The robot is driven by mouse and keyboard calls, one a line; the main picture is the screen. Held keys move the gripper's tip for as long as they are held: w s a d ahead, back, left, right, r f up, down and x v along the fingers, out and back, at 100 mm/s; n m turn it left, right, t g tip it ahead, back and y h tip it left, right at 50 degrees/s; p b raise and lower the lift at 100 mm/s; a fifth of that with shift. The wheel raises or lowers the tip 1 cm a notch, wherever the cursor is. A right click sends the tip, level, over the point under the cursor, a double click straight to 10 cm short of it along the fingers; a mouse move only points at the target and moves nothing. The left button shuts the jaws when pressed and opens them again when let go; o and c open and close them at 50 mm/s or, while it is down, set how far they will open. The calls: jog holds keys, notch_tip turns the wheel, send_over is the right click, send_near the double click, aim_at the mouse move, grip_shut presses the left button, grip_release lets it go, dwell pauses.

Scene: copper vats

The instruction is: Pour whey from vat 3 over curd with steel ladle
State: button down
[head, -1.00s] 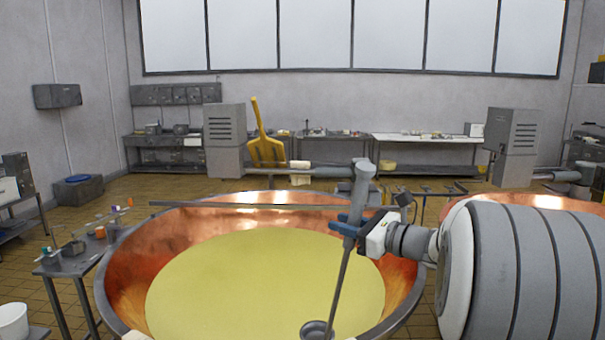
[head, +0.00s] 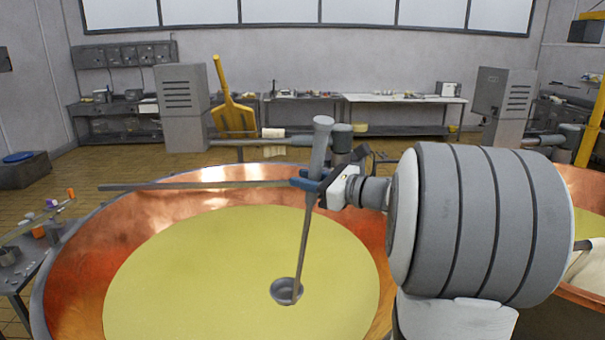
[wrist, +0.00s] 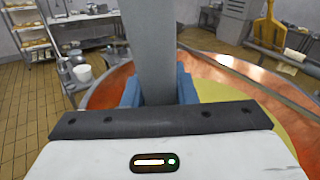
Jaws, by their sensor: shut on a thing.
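The steel ladle (head: 287,292) hangs nearly upright from my gripper (head: 307,182), its small round bowl low over the pale yellow liquid (head: 200,270) in the copper vat (head: 75,262). I cannot tell whether the bowl touches the surface. My gripper's blue fingers are shut on the ladle's long grey handle. In the wrist view the handle (wrist: 152,50) stands between the blue fingers and hides much of the scene. What the bowl holds is not clear. No vat number is readable.
A grey bar (head: 200,185) crosses above the vat's far side. A second copper vat (head: 570,300) stands at right. A small table (head: 22,262) with items stands left. A yellow paddle (head: 233,115) leans at the back. Tiled floor is open behind the vat.

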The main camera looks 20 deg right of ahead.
notch_tip(320, 180, down, 39)
jog(key=b, duration=2.9)
jog(key=shift+s, duration=0.1)
notch_tip(320, 180, up, 42)
jog(key=p, duration=3)
jog(key=shift+f, duration=0.15)
